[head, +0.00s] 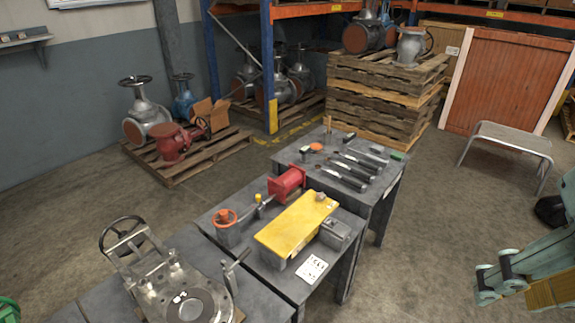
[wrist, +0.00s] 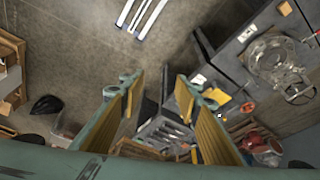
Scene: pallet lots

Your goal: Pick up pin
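My gripper (head: 497,276) is at the right edge of the head view, over the floor and well apart from the tables. In the wrist view my gripper (wrist: 157,92) has its two teal fingers with yellow pads spread apart, with nothing between them. Small upright pieces stand on the far grey table, one slim peg (head: 327,126) and one brown piece (head: 349,138) at its back corner. A small yellow-topped piece (head: 258,199) stands by the red cylinder. I cannot tell which of these is the pin.
The far table (head: 395,190) holds several dark tools (head: 352,168). The nearer table holds a yellow-topped block (head: 297,224), a red cylinder (head: 288,181) and an orange-topped part (head: 225,218). A valve assembly (head: 180,290) stands at front. A step stool (head: 512,140) is at right. Floor between is clear.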

